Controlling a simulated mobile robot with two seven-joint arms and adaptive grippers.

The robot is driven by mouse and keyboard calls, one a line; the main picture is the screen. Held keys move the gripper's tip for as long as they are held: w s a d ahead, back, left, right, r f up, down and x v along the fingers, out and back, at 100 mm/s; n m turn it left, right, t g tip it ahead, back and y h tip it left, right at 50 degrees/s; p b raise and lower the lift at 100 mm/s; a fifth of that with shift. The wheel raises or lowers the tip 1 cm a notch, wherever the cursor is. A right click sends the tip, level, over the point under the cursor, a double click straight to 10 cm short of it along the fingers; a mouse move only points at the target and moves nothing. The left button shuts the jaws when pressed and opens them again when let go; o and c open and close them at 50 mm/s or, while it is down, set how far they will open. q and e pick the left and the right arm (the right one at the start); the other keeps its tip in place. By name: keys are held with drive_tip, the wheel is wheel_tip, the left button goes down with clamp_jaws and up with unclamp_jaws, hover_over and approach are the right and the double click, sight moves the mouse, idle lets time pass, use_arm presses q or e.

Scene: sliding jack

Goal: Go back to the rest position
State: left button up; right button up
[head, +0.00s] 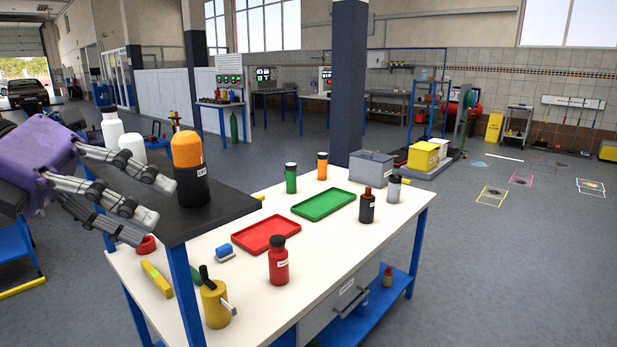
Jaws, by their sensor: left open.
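My left gripper (156,212) comes in from the left, with a purple body and grey jointed fingers. Its fingers are spread and hold nothing. In the picture they lie just left of a black bottle with an orange top (188,150) on a dark raised shelf (225,205). Whether they touch the shelf or bottle I cannot tell. My right gripper is out of view.
Two white bottles (112,130) stand behind the gripper. The white workbench (330,250) holds a red tray (266,236), a green tray (324,204), several bottles, a yellow can (215,305) and a grey box (371,168). Open floor (500,260) lies to the right.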

use_arm(q)
drive_tip(key=w+a+f+n+t+h+p, duration=0.1)
drive_tip(key=w+a+f+n+t+h, duration=0.1)
drive_tip(key=f+n+t, duration=0.45)
drive_tip(key=w+a+f+n+t+h, duration=0.1)
drive_tip(key=w+f+n+t+h, duration=0.15)
drive_tip(key=f+n, duration=0.75)
drive_tip(key=s+a+f+n+t+y, duration=0.1)
drive_tip(key=s+f+n+t+y, duration=0.15)
drive_tip(key=f, duration=0.35)
drive_tip(key=s+a+f+n+t+y+p, duration=0.1)
drive_tip(key=f+n+y, duration=0.25)
drive_tip(key=f, duration=0.35)
drive_tip(key=s+a+f+n+t+y, duration=0.1)
drive_tip(key=s+a+f+n+y, duration=0.1)
drive_tip(key=f+n+y, duration=0.3)
drive_tip(key=s+d+f+n+g+y, duration=0.1)
drive_tip(key=s+d+f+n+g, duration=0.2)
drive_tip(key=s+f, duration=0.8)
drive_tip(key=s+d+f+n+g+y+p, duration=0.1)
drive_tip(key=s+d+f+n+g, duration=0.3)
drive_tip(key=s+f, duration=0.7)
drive_tip(key=d+f+n+y, duration=0.1)
drive_tip(key=d+f+n, duration=0.1)
drive_tip(key=n, duration=0.1)
drive_tip(key=shift+s+d, duration=0.4)
drive_tip(key=shift+y, duration=0.25)
